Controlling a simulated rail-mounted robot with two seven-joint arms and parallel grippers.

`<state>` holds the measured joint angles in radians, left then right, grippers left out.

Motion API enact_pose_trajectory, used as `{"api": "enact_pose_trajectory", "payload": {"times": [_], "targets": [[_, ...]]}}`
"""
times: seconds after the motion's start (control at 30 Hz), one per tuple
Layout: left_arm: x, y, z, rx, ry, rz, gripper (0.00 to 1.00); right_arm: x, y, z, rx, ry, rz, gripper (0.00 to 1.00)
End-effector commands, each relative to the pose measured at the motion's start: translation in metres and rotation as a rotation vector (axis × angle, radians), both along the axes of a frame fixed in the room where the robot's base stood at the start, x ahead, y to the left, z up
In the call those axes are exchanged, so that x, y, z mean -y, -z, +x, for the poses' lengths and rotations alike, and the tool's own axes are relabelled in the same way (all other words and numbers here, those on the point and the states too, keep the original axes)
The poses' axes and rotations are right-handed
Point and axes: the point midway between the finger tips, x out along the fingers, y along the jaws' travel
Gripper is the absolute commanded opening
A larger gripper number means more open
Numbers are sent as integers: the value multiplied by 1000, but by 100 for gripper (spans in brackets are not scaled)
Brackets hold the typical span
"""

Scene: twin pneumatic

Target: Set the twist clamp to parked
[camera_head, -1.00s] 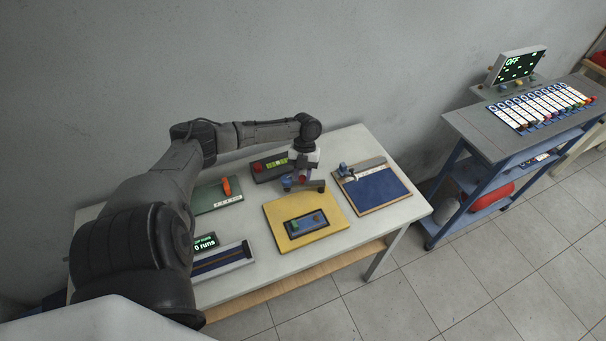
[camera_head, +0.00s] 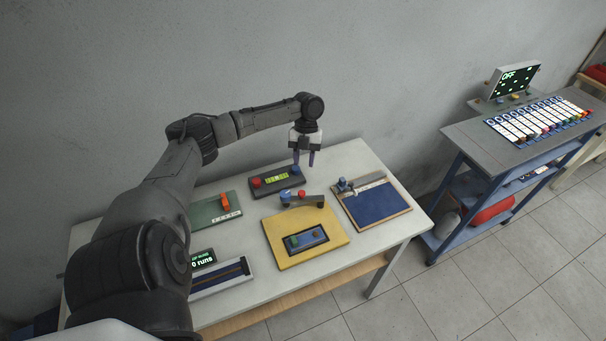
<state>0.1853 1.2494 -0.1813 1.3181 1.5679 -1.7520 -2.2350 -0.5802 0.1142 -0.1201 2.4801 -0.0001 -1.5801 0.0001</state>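A small dark swing arm (camera_head: 312,199) with red and blue round parts at its left sits at the back edge of the yellow board (camera_head: 279,238); it appears to be the twist clamp. The arm lies roughly left to right along that edge. Its fine markings are too small to read. My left gripper (camera_head: 303,166) hangs above and behind it, near the table's back edge. Its two fingers point down with a gap between them, and it is empty and apart from the clamp. My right gripper is not in view.
A dark box (camera_head: 277,180) with a green display stands behind. A green board (camera_head: 208,214) with an orange lever is left; a blue board (camera_head: 377,204) is right. A cart (camera_head: 470,142) stands farther right.

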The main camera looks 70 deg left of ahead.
Motion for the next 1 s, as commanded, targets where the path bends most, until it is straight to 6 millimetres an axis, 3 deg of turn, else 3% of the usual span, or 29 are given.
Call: {"api": "enact_pose_trajectory", "payload": {"times": [0.33, 1.0], "targets": [[-10, -27, 5, 0, 0, 0, 37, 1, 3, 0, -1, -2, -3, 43], [-11, -29, 5, 0, 0, 0, 37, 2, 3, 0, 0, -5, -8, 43]]}}
